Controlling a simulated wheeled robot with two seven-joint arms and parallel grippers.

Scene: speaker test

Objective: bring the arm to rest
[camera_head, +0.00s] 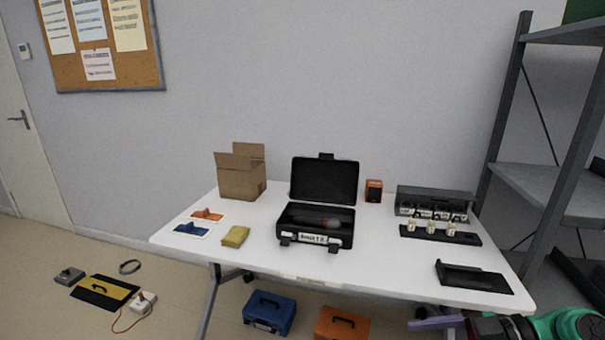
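My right arm shows at the lower right corner, with green and dark parts, low by the table's front right edge. At its left end is what seems to be my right gripper (437,323), a greyish-purple piece partly cut off by the frame. I cannot make out whether its fingers are apart, and I see nothing held in it. My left arm and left gripper are not in view.
The white table (380,270) holds an open black case (322,225), a cardboard box (241,173), a yellow cloth-like item (235,237), an orange box (373,191), a black rack (434,203) and a black tray (474,278). A grey shelf (545,180) stands right. Blue (269,312) and orange (341,324) cases sit below.

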